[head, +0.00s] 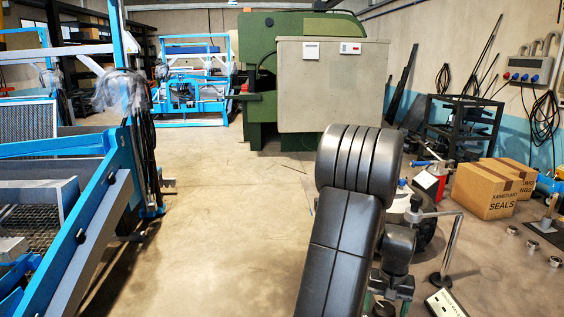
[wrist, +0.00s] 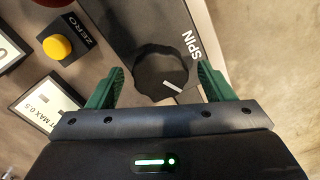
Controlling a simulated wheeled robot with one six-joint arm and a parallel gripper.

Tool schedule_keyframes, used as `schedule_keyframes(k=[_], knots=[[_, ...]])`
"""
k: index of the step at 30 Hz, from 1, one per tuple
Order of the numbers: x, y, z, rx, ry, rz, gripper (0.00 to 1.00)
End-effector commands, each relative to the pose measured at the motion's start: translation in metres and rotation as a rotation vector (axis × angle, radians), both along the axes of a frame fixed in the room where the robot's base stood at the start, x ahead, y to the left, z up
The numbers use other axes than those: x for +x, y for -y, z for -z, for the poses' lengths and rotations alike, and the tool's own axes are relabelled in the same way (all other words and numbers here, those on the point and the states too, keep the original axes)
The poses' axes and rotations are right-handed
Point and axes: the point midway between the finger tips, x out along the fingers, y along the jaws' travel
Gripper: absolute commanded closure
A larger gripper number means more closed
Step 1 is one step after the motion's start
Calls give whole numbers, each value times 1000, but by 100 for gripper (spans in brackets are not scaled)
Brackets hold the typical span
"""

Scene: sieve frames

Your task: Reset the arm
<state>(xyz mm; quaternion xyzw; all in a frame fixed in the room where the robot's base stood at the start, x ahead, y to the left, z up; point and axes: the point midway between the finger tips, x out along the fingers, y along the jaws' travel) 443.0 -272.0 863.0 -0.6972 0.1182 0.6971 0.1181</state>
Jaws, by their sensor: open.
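In the wrist view my gripper (wrist: 159,70) is open, with one green finger on each side of a dark round knob (wrist: 160,66). A gap shows between the knob and each finger, so the gripper seems not to hold it. The knob has a white pointer line and sits on a dark grey panel (wrist: 128,22) marked SPIN. In the head view my black arm links fill the lower middle, and my gripper cannot be made out there.
A yellow button (wrist: 57,47) marked ZERO lies left of the knob. In the head view, cardboard boxes (head: 484,190) stand at right, a blue frame (head: 97,215) at left and a green-and-beige machine (head: 318,95) behind. The floor (head: 225,220) left of my arm is clear.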

Motion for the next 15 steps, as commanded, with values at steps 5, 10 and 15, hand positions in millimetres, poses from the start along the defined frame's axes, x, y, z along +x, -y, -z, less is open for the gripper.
schedule_keyframes(k=[5, 10, 15], knots=[[0, 0, 0, 0, -1, -140, 25], [0, 1, -1, 0, -1, -277, 25], [0, 1, -1, 0, -1, -414, 25]])
